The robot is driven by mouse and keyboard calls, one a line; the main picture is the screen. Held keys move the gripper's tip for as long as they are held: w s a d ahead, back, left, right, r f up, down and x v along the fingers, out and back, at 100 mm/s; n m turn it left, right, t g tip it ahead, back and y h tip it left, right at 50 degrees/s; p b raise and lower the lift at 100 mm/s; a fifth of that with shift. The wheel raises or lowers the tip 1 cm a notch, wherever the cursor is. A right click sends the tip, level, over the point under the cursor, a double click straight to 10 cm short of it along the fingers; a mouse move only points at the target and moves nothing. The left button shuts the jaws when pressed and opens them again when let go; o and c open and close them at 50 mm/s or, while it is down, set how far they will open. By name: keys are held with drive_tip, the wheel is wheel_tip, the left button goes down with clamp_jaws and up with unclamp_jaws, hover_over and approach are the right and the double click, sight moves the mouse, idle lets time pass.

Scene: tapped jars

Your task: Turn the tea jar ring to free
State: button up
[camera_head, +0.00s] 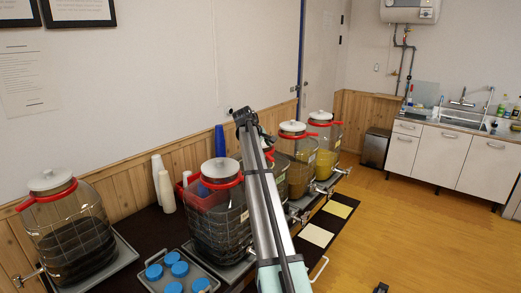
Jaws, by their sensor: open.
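Several glass jars with white lids stand in a row, each with a red ring around its neck. The leftmost jar (75,235) holds dark liquid; its ring (48,193) has an end sticking out to the left. The second jar (217,225) also looks dark, and its ring (220,181) sits under the lid. I cannot tell which jar is the tea jar, as no label is readable. My arm rises from the bottom centre, hiding part of the middle jars. My gripper (246,116) appears as the dark end at its top, open, with nothing seen in it; its fingers are unclear.
Blue-topped cups (172,272) stand on a tray in front. White cups (163,185), a red basket (205,195) and blue cups (220,140) are behind. Amber jars (298,165) stand farther right, with pale sheets (316,236) in front. The wooden floor (415,240) is mostly clear.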

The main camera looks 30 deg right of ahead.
sight(272, 158)
drive_tip(key=shift+b+x, duration=1.3)
drive_tip(key=shift+x, duration=2)
drive_tip(key=shift+w+d+f, duration=0.1)
drive_tip(key=shift+d+f, duration=0.2)
drive_tip(key=shift+f, duration=0.15)
drive_tip(key=shift+w+d+f, duration=0.1)
drive_tip(key=shift+d+f, duration=0.2)
drive_tip(key=shift+f, duration=0.1)
